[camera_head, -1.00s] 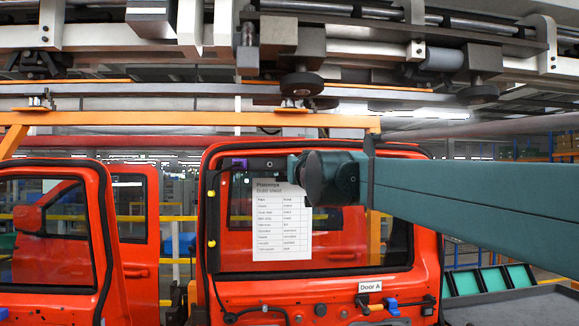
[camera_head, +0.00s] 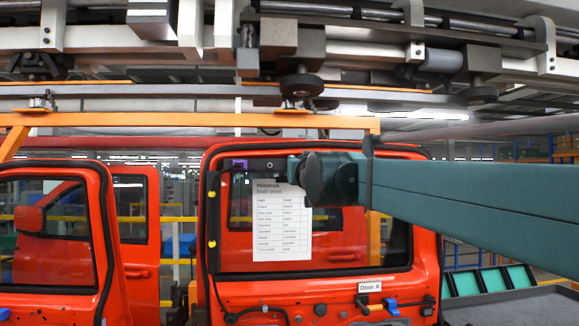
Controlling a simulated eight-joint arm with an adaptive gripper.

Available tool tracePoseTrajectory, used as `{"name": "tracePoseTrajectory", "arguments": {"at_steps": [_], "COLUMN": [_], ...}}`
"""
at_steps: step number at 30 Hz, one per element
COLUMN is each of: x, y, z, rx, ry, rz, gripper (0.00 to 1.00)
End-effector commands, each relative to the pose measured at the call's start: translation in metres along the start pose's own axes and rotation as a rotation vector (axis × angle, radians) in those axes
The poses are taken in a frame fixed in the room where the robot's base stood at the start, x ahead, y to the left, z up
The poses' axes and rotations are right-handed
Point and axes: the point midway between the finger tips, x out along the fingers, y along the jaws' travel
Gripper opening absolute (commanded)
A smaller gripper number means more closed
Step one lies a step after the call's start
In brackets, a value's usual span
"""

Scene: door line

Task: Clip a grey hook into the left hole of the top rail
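The red door marked "Door A" (camera_head: 369,287) hangs in the middle of the head view. Its top rail (camera_head: 225,151) runs across above the window opening. A purple piece (camera_head: 240,165) and a small dark spot (camera_head: 270,165) show at the rail's left part; I cannot tell which is the left hole. My teal arm reaches in from the right, and its end (camera_head: 296,168) is in front of the rail, just right of the dark spot. The gripper's fingers cannot be made out behind the dark round wrist. No grey hook can be made out.
A white build sheet (camera_head: 282,220) hangs over the window below my wrist. Another red door (camera_head: 60,255) stands at left. An orange bar (camera_head: 190,119) crosses above, under conveyor machinery (camera_head: 300,45). Teal bins (camera_head: 490,280) and a grey surface (camera_head: 520,306) are at lower right.

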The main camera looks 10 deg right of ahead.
Motion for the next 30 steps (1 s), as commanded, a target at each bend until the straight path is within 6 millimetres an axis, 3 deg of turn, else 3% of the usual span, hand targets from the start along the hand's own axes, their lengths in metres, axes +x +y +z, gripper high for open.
{"name": "tracePoseTrajectory", "arguments": {"at_steps": [1,5,22,30], "x": [0.004,0.004,0.0,-0.015], "y": [0.002,0.002,0.001,0.001], "z": [-0.008,-0.008,-0.003,-0.003], "rx": [-0.001,-0.001,0.0,0.001], "ry": [0.006,0.006,0.002,0.002], "rz": [0.007,0.007,0.003,0.003], "gripper": [0.26,0.41,0.41,0.41]}}
